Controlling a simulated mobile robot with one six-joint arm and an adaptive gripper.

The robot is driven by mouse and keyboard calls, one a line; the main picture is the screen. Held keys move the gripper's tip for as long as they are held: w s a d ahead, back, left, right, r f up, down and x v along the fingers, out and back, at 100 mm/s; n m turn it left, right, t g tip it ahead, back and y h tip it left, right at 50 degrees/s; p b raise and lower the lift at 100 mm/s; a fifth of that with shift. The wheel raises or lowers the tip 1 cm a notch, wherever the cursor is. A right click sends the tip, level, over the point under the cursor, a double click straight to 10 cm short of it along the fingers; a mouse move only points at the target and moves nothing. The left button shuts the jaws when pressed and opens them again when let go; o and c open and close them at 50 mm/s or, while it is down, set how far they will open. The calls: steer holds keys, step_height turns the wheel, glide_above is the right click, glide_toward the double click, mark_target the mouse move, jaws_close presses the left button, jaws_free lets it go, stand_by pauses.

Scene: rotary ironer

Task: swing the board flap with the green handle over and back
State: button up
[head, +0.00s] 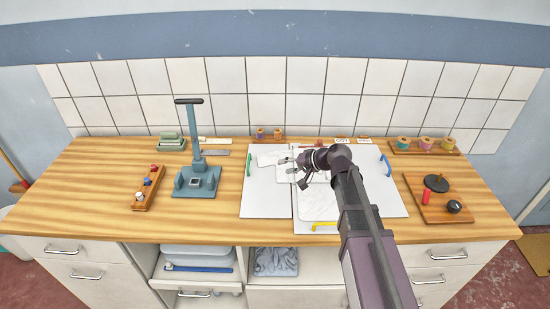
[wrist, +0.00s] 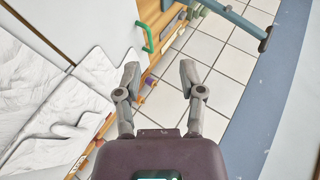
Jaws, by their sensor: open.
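The white board flap (head: 262,195) lies flat at the left of the board set on the worktop. Its green handle (head: 249,166) stands at its left edge. The handle also shows in the wrist view (wrist: 145,38), ahead and left of the fingertips. My gripper (head: 287,166) is open and empty above the boards, to the right of the green handle and apart from it. In the wrist view my gripper (wrist: 160,72) has its two fingers spread, with nothing between them. My arm hides part of the boards' right side.
A blue handle (head: 387,165) is at the boards' right and a yellow handle (head: 324,226) at the front. White patterned sheets lie on the boards. A blue-grey press stand (head: 197,178) is to the left. A wooden board with knobs (head: 440,212) is to the right.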

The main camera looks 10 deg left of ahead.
steer(key=s+d+f+h, duration=0.2)
steer(key=d+f, duration=0.1)
steer(key=d, duration=0.4)
steer(key=s+d+f+h+b, duration=0.1)
steer(key=s+d+f+h, duration=0.2)
steer(key=d, duration=0.4)
steer(key=s+d+f+h, duration=0.3)
steer(key=d, duration=0.5)
steer(key=shift+s+f+g+b, duration=0.15)
steer(key=shift+f+g+b, duration=0.15)
steer(key=shift+g+b, duration=0.1)
steer(key=s+d+f+g+h+b, duration=0.1)
steer(key=s+d+f+h+b, duration=0.2)
steer(key=s+d+f+b, duration=0.3)
step_height(320, 180, down, 3)
steer(key=d+b, duration=0.2)
steer(key=d, duration=0.1)
steer(key=shift+s+g, duration=0.3)
steer(key=shift+s, duration=0.05)
